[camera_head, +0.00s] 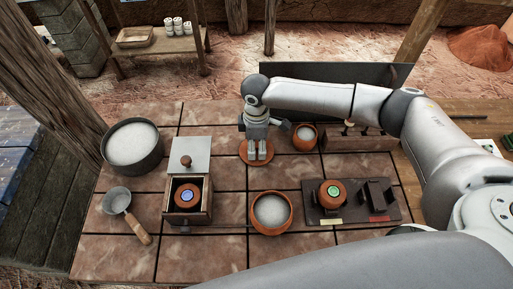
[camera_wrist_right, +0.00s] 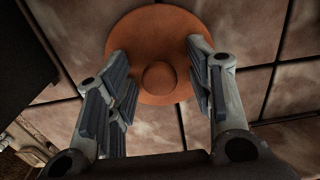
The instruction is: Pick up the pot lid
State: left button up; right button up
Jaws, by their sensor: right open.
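The pot lid (camera_head: 245,155) is a flat terracotta disc on the tiled table, below my right gripper (camera_head: 257,153). In the right wrist view the lid (camera_wrist_right: 160,30) shows from above with a round knob (camera_wrist_right: 158,76) at its middle. My right gripper (camera_wrist_right: 160,95) is open, its fingers on either side of the knob with a gap to each. I cannot tell how far the fingertips are above the lid. In the head view the gripper hides part of the lid. My left gripper is not in view.
A terracotta pot (camera_head: 305,138) with white contents stands right of the lid. A dark upright panel (camera_head: 345,75) is behind. A wooden box (camera_head: 188,160) stands left, another filled pot (camera_head: 271,212) in front. A dark tray (camera_head: 352,212) is front right.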

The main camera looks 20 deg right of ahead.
jog(key=c, duration=1)
jog(key=shift+c, duration=0.2)
jog(key=shift+w+r, duration=0.1)
jog(key=shift+r, duration=0.4)
notch_tip(320, 180, up, 2)
jog(key=shift+r+b, duration=0.1)
jog(key=shift+b, duration=0.5)
jog(key=s+a+r+b, duration=0.1)
jog(key=s+a+r, duration=0.8)
jog(key=s+a, duration=0.1)
jog(key=shift+r+b, duration=0.3)
jog(key=shift+r, duration=0.1)
